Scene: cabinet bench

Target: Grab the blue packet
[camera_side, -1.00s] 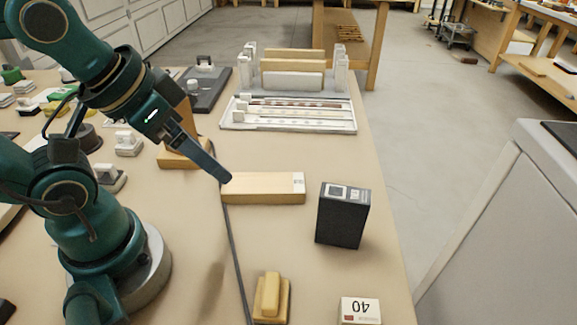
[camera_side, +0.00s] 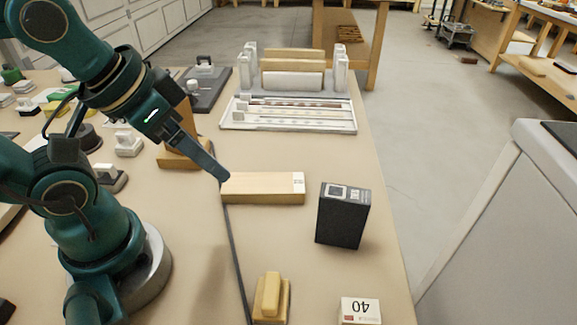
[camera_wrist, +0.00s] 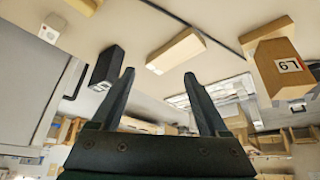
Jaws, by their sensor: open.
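No clearly blue packet shows. A dark, near-black upright packet (camera_side: 342,216) with a pale label on its top stands near the right edge of the bench. In the wrist view the dark packet (camera_wrist: 104,70) lies left of my fingers, apart from them. My gripper (camera_side: 222,178) hangs over the bench at the left end of a light wooden block, well left of the dark packet. In the wrist view my gripper (camera_wrist: 158,73) has its two fingers spread, with nothing between the tips.
The light wooden block (camera_side: 262,189) lies between my gripper and the dark packet. A white box marked 40 (camera_side: 359,311) and a yellow stepped block (camera_side: 271,299) sit near the front. A white tray rack (camera_side: 288,118) stands behind. A thin dark cable (camera_side: 233,250) crosses the bench.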

